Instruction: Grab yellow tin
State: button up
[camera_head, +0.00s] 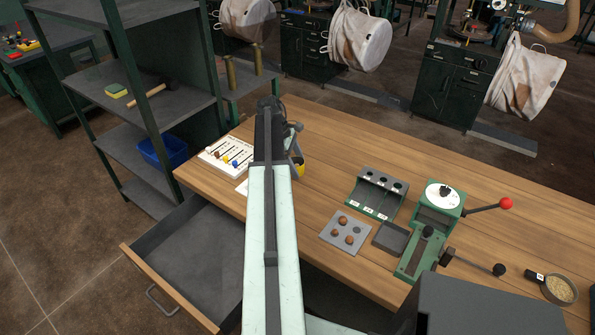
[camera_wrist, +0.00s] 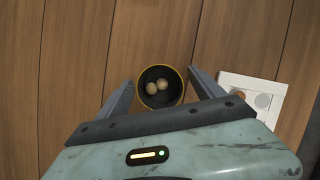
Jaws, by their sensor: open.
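The yellow tin (camera_wrist: 160,87) stands on the wooden bench, seen from above in the wrist view. It has a yellow rim, a dark inside and two small pale balls in it. In the head view a part of the yellow tin (camera_head: 298,168) shows beside my arm; the rest is hidden. My gripper (camera_wrist: 161,78) is open, with one finger on each side of the tin. A gap shows at each side of the tin. In the head view my gripper is mostly hidden by the arm.
A slotted white board (camera_head: 225,155) lies left of my arm. A grey plate with brown balls (camera_head: 345,232), a green rack (camera_head: 377,194) and a green press (camera_head: 438,207) stand rightward. A drawer (camera_head: 190,262) is open.

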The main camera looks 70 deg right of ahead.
grip_shut()
jog(key=shift+r, duration=0.15)
notch_tip(320, 180, up, 4)
jog(key=p, duration=0.4)
jog(key=a, duration=1)
jog(key=w+a+p, duration=0.1)
jog(key=a, duration=0.5)
jog(key=shift+r, duration=0.5)
